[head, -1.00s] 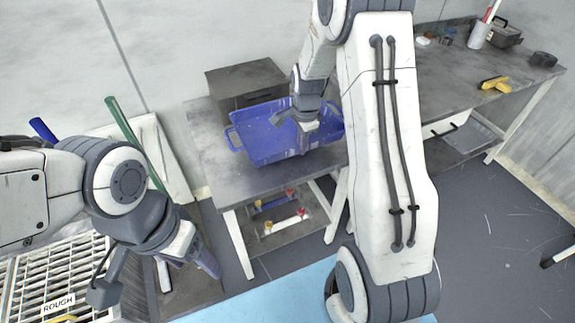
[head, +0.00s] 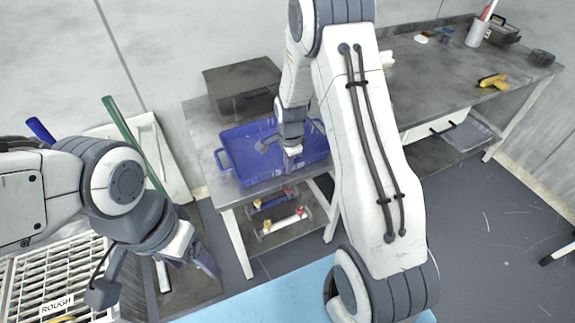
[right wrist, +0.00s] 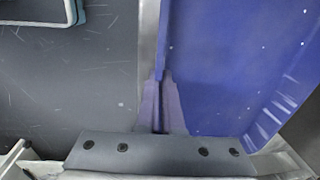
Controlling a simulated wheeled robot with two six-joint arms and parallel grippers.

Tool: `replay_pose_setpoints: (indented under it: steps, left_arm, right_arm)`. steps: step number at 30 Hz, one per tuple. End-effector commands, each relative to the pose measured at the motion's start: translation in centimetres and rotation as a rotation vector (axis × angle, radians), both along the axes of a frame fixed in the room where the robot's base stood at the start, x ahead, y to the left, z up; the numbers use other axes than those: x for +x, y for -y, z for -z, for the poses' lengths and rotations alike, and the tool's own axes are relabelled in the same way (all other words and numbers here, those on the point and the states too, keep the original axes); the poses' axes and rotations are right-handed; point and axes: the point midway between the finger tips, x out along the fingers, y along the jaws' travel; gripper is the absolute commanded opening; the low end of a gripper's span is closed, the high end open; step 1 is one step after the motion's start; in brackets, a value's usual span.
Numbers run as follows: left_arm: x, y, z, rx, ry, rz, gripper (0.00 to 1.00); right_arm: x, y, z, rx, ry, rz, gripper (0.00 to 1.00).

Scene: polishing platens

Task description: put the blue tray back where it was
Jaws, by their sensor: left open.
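The blue tray (head: 240,148) lies on the left part of the grey workbench, nearly flat, with a handle at its left end. It also fills the right side of the right wrist view (right wrist: 235,60). My right gripper (head: 291,162) reaches down to the tray's front wall. In the right wrist view its fingers (right wrist: 159,118) are close together on the tray's rim, shut on it. My left gripper (head: 208,262) is open and empty, low at the left beside the white grate, away from the tray.
A dark grey box (head: 242,88) stands behind the tray. The workbench (head: 205,128) continues right, with a yellow-handled tool (head: 493,80) on it. A lower shelf (head: 290,230) holds red, blue and yellow-ended parts. A white grate (head: 45,270) is at the lower left.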

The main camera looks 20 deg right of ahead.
Motion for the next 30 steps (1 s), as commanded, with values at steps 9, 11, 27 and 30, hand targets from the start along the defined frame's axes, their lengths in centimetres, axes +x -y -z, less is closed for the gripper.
replay_pose_setpoints:
  steps: [9, 11, 27, 30]
  left_arm:
    - [0.0, 0.0, 0.0, 0.0, 0.0, 0.0, 0.72]
    - [0.0, 0.0, 0.0, 0.0, 0.0, 0.0, 0.72]
    - [0.0, 0.0, -0.9, 0.0, 0.0, 0.0, 0.72]
    - [0.0, 0.0, -1.0, 0.0, 0.0, 0.0, 0.72]
  right_arm:
    - [0.0, 0.0, 0.1, 0.0, 0.0, 0.0, 0.34]
    - [0.0, 0.0, 0.1, 0.0, 0.0, 0.0, 0.34]
    - [-0.6, -0.1, -8.5, -0.001, 0.005, 0.0, 0.34]
    - [-0.8, -0.1, -10.2, 0.0, 0.004, 0.0, 0.34]
